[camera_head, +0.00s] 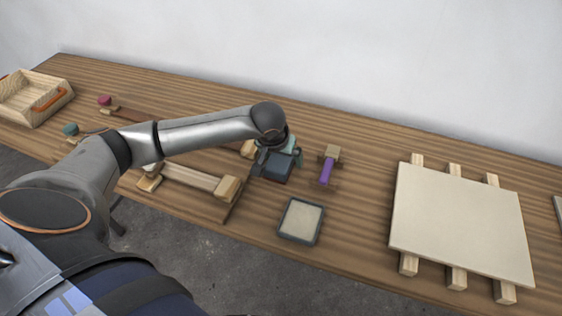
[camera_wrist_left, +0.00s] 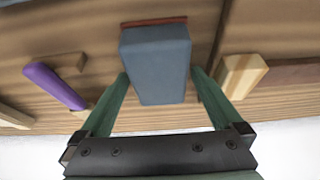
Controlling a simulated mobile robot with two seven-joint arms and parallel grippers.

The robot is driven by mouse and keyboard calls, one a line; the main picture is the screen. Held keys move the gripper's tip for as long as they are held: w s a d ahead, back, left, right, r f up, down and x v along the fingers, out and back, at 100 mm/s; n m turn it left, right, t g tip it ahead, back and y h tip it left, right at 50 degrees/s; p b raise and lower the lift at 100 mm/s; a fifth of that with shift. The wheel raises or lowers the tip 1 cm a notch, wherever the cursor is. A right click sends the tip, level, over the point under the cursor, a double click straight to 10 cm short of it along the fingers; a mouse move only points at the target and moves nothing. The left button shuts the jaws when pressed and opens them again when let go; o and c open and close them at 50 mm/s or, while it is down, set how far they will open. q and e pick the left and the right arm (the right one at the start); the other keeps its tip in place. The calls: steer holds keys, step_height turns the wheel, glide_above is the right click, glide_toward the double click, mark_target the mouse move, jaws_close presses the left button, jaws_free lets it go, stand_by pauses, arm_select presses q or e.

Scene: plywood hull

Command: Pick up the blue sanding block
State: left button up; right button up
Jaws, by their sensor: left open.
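The blue sanding block (camera_head: 277,172) stands on the wooden bench in the head view, partly hidden by my left gripper (camera_head: 277,160) above it. In the left wrist view the blue sanding block (camera_wrist_left: 155,62) is a grey-blue block with a thin reddish-brown layer at its far edge. My left gripper (camera_wrist_left: 159,75) is open, with one green finger on each side of the block. A narrow gap shows at the left finger; the right finger is very close, and contact cannot be told. My right gripper is not in view.
A purple-handled tool (camera_head: 327,170) lies just right of the block. A framed pad (camera_head: 301,221) lies nearer the front edge. A wooden clamp-like piece (camera_head: 190,177) is at left. A pale panel (camera_head: 460,220) rests on slats at right. A wooden tray (camera_head: 38,110) stands far left.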

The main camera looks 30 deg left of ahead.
arm_select(q)
steer(key=shift+f+p, duration=0.15)
steer(key=shift+p, duration=0.2)
steer(key=c, duration=1.4)
steer(key=shift+b, duration=0.5)
step_height(320, 180, up, 3)
steer(key=shift+r, duration=0.1)
steer(key=s+r, duration=0.1)
steer(key=r, duration=0.1)
steer(key=s+d+r, duration=0.1)
steer(key=r, duration=0.1)
steer(key=s+r+p, duration=0.1)
steer(key=s, duration=0.1)
steer(key=shift+d+r, duration=0.4)
steer(key=s+d+r, duration=0.4)
steer(key=s, duration=0.4)
steer(key=shift+s+r, duration=0.2)
steer(key=shift+s, duration=0.2)
